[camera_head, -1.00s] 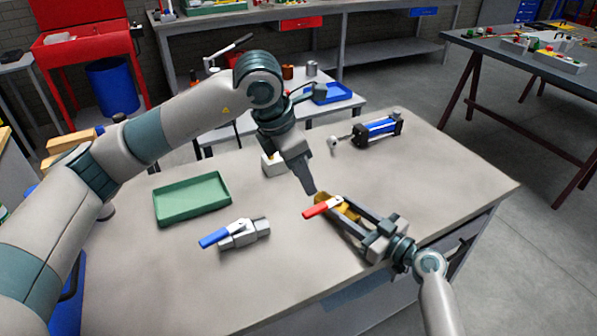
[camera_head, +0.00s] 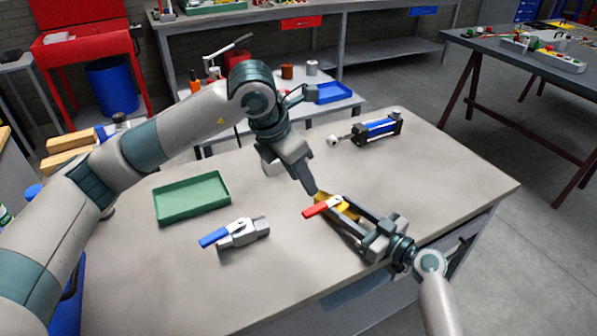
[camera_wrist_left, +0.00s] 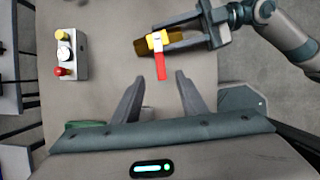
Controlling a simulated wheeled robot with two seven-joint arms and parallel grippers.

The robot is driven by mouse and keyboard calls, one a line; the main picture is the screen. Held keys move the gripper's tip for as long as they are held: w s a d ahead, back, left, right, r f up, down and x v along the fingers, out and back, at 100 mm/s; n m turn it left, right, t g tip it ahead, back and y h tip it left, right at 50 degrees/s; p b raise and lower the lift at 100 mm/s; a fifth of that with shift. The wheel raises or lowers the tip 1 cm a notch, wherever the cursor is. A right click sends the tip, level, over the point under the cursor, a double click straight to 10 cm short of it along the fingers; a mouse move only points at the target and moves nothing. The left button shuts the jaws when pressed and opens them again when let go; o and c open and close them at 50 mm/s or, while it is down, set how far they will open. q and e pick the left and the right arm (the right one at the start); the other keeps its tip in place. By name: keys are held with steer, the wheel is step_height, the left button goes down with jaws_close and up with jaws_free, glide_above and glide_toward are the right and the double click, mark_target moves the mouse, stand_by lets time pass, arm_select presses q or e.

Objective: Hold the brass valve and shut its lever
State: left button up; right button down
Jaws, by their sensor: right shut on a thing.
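The brass valve (camera_head: 349,212) lies on the grey workbench, and its red lever (camera_head: 321,206) sticks out to the left. In the left wrist view the valve (camera_wrist_left: 147,45) shows beyond my left fingers, with the red lever (camera_wrist_left: 161,68) pointing toward the gap between them. My right gripper (camera_head: 350,206) is shut on the valve body from the right. My left gripper (camera_head: 312,190) is above the valve, close to the lever. The left wrist view shows its two fingers (camera_wrist_left: 158,88) spread apart with nothing between them.
A steel valve with a blue lever (camera_head: 240,234) lies at the front. A green tray (camera_head: 190,198) is on the left of the bench. A blue cylinder (camera_head: 376,131) lies at the back. The right side is clear.

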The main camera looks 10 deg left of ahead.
mark_target(318, 207)
arm_select(q)
steer(key=x, duration=1)
steer(key=shift+f, duration=0.2)
steer(key=shift+c, duration=0.3)
jaws_close()
steer(key=shift+d, duration=0.1)
steer(key=shift+s+d+n+y, duration=0.2)
steer(key=shift+s+d+n, duration=0.05)
steer(key=shift+n, duration=0.35)
steer(key=shift+s+d+n+y, duration=0.2)
steer(key=shift+d+n, duration=0.05)
steer(key=shift+n, duration=0.35)
steer(key=shift+o, duration=0.3)
jaws_free()
